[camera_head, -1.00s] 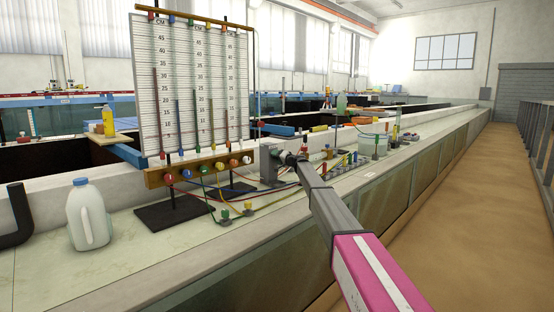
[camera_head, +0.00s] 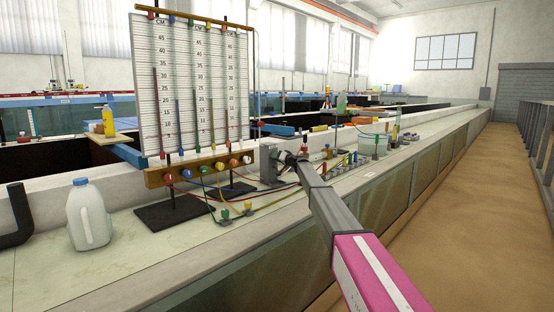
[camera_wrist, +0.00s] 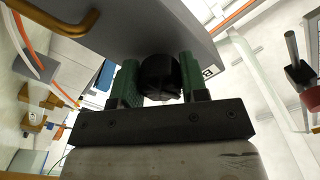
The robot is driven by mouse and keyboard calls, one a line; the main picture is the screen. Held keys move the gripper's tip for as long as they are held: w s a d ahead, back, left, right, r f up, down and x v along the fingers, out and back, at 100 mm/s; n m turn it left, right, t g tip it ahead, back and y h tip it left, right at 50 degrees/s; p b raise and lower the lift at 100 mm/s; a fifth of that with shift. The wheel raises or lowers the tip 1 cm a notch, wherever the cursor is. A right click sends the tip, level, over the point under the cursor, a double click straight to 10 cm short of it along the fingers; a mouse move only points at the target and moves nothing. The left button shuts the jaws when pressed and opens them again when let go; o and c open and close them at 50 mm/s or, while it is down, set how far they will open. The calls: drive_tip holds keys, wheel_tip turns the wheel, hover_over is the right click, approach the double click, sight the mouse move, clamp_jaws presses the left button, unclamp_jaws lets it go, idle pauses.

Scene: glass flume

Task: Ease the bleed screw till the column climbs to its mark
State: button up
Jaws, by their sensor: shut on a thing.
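A black ridged round knob (camera_wrist: 160,77), which looks like the bleed screw, sits on a grey block (camera_wrist: 135,25) in the wrist view. My gripper (camera_wrist: 157,82) has its two green fingers on either side of the knob and is shut on it. In the head view my gripper (camera_head: 281,155) reaches the grey block (camera_head: 268,166) just right of the gauge board. The white gauge board (camera_head: 190,85) carries a centimetre scale and several upright tubes with coloured columns at differing heights. I cannot make out a target mark. The knob is too small to tell in the head view.
A wooden manifold bar (camera_head: 200,169) with coloured knobs runs below the board. Thin coloured hoses trail to small fittings (camera_head: 225,213) on the bench. A white jug (camera_head: 88,214) stands at the left. The bench front (camera_head: 150,245) is mostly clear.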

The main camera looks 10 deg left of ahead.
drive_tip(key=o, duration=0.9)
drive_tip(key=v, duration=1)
drive_tip(key=shift+s+d, duration=0.25)
drive_tip(key=shift+d, duration=0.05)
